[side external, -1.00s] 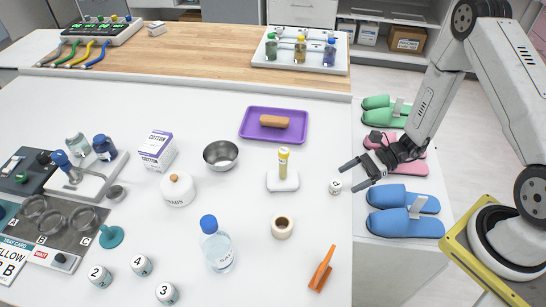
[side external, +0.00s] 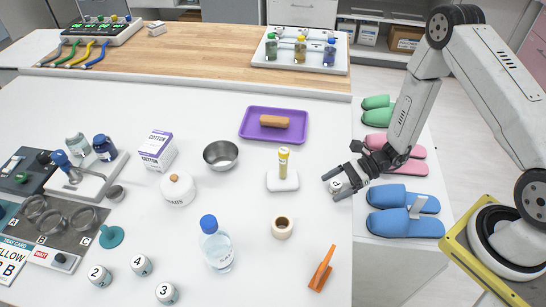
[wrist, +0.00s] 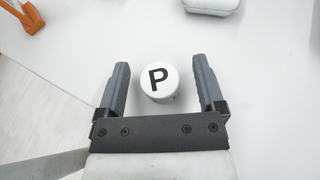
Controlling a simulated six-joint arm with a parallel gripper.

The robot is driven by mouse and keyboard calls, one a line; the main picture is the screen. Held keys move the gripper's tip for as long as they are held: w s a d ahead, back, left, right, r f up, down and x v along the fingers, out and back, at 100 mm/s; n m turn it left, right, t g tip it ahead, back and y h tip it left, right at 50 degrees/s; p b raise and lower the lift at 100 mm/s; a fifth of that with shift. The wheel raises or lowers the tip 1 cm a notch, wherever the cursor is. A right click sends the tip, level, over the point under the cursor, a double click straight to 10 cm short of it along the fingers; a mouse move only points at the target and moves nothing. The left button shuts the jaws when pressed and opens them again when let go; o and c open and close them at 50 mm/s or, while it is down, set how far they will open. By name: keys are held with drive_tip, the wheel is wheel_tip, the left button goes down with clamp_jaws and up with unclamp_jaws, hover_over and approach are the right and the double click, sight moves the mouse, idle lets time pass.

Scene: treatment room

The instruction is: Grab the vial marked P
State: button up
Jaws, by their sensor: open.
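The vial marked P (wrist: 159,82) stands on the white table, its round white cap with a black P facing up in the wrist view. It also shows in the side view (side external: 337,185), partly covered by my gripper. My gripper (wrist: 160,75) is open, with one finger on each side of the vial and a visible gap on both sides. In the side view my gripper (side external: 329,187) reaches in from the right, near the table's right edge. I cannot tell how far down the fingers sit along the vial.
A tape roll (side external: 282,227) and an orange tool (side external: 321,270) lie nearer the front. Several numbered vials stand at the front left. Slippers (side external: 405,224) lie right of the table edge.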

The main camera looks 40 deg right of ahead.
sight(336, 184)
clamp_jaws()
drive_tip(key=shift+r, duration=0.1)
idle(0.3)
drive_tip(key=shift+r, duration=4.9)
